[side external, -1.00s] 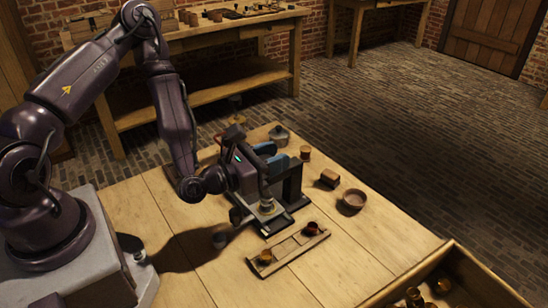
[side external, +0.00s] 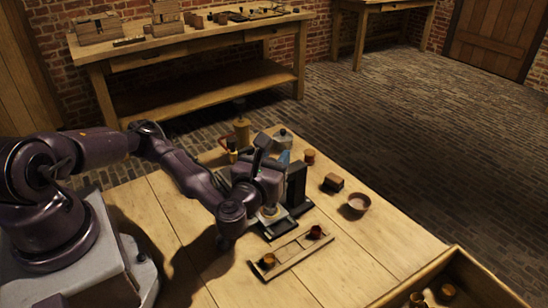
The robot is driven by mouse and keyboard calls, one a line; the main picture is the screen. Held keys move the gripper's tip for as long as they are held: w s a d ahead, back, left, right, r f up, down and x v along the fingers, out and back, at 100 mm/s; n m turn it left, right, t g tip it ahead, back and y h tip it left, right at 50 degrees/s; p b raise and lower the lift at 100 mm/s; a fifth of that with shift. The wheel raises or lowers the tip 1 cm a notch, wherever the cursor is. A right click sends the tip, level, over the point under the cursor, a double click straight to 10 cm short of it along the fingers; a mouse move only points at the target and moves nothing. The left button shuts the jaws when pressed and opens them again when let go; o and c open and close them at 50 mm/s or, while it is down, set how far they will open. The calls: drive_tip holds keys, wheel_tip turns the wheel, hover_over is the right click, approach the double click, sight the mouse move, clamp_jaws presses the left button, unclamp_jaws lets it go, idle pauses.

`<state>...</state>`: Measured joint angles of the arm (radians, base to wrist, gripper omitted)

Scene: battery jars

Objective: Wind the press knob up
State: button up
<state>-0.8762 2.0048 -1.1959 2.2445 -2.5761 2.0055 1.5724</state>
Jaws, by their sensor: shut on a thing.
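The press (side external: 296,184) is a dark upright frame on a dark base with a pale plate, standing near the middle of the table. A small pale metal-looking piece (side external: 270,211) sits low at its front. My gripper (side external: 273,166) is at the upper part of the press, with its dark body left of the upright. A bit of blue shows behind it. The fingertips and the press knob are mostly hidden by the gripper's body, so the knob's height cannot be read. The gripper is shut on what appears to be the knob.
A wooden tray (side external: 291,252) with two small cups lies in front of the press. A round bowl (side external: 359,202), a wooden block (side external: 333,182) and a small cup (side external: 310,156) stand to the right. A bottle (side external: 242,131) and a lidded pot (side external: 283,137) stand behind. A wooden crate (side external: 400,288) is front right.

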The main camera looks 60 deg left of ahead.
drive_tip(key=shift+a, duration=0.1)
idle(0.3)
drive_tip(key=o, duration=0.9)
drive_tip(key=shift+h, duration=0.3)
